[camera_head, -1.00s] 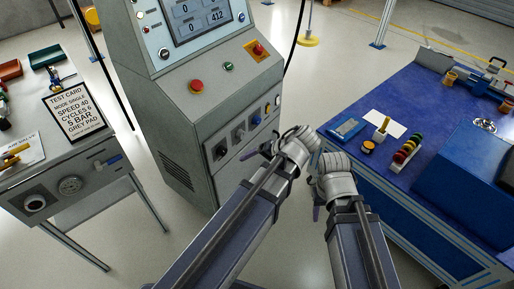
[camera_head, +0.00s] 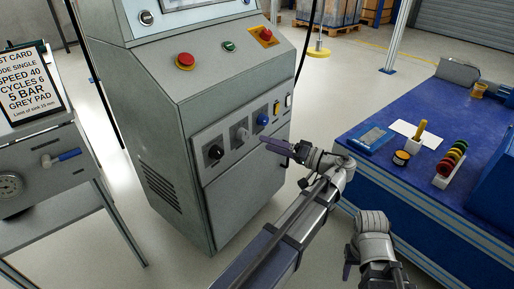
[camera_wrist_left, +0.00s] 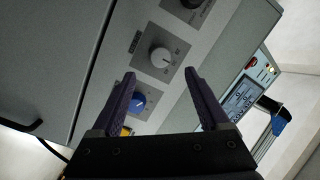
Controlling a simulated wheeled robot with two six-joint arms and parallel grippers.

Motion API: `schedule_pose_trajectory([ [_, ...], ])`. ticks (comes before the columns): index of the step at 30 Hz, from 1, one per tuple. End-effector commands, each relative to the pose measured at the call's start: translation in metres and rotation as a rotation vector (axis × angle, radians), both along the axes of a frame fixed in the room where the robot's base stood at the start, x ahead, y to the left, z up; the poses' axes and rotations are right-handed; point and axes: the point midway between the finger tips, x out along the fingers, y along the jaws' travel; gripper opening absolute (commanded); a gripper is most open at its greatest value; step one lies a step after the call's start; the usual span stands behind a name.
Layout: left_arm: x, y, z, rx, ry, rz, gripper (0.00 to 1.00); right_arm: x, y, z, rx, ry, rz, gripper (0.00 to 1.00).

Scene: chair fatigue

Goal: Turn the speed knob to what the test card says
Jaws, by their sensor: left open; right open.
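The test card (camera_head: 22,88) stands at the left and reads speed 40, cycles 6, 5 bar, grey pad. The grey cabinet's front plate carries a black knob (camera_head: 216,152), a grey knob (camera_head: 241,134) and a blue knob (camera_head: 263,119). My left gripper (camera_head: 272,144) is open in front of this plate. In the left wrist view, the grey knob (camera_wrist_left: 161,57) lies just beyond and between the open fingertips (camera_wrist_left: 160,74), apart from them. The blue knob (camera_wrist_left: 138,102) is partly behind a finger. My right gripper (camera_head: 348,264) is open and empty, low at the right.
A red stop button (camera_head: 185,62) and a green button (camera_head: 229,46) sit on the cabinet's sloped top. A blue bench (camera_head: 400,190) with small parts stands at the right. Open floor lies between bench and cabinet.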

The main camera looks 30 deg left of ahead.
Motion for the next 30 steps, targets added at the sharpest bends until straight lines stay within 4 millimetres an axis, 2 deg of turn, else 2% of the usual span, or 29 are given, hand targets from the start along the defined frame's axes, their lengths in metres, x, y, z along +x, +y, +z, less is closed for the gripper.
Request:
schedule_pose_trajectory([
  [8, 0.000, 0.006, 0.000, 0.013, -0.008, 0.004, 0.79, 0.000, 0.000, -0.003, 0.000, 0.000, 0.000, 0.50],
  [21, 0.002, 0.066, 0.000, 0.011, -0.006, 0.004, 0.79, 0.000, 0.000, -0.003, 0.000, 0.000, 0.000, 0.50],
  [30, 0.003, 0.079, 0.000, 0.011, -0.006, 0.003, 0.79, 0.000, 0.000, -0.003, 0.000, 0.000, 0.000, 0.50],
])
